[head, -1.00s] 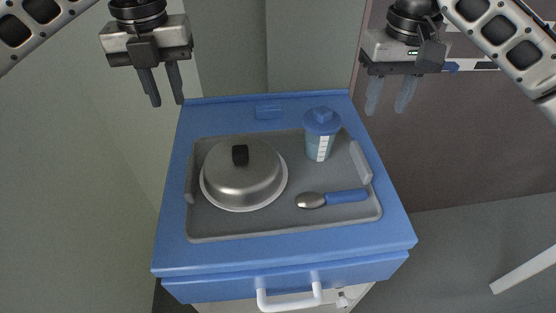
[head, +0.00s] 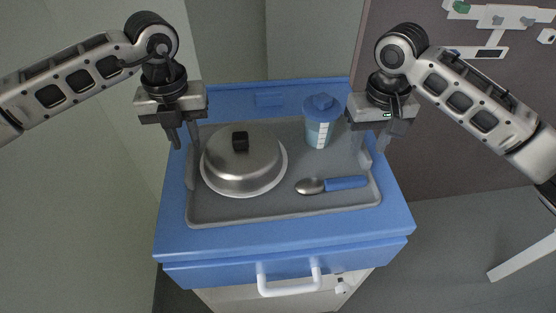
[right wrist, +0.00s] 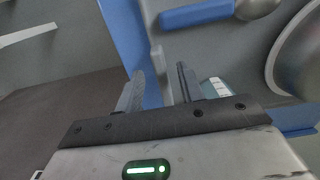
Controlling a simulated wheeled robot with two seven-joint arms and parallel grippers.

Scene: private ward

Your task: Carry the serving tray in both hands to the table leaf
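The grey serving tray (head: 290,210) lies flat on the blue top of a cabinet. It carries a steel plate cover with a black knob (head: 240,165), a blue-lidded cup (head: 319,122) and a blue-handled spoon (head: 332,185). Raised handles stand at its left and right ends. My left gripper (head: 184,146) is open above the left handle (head: 190,176), which its finger partly hides. My right gripper (head: 369,147) is open above the right handle (head: 365,156). In the right wrist view, the fingers (right wrist: 160,85) are apart with the handle (right wrist: 157,62) in front of them.
The blue cabinet top (head: 285,240) has a white drawer pull (head: 289,283) at its front. A wall rises close on the left and behind. Grey floor (head: 460,245) is open on the right, with a white bar (head: 522,257) lying there.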

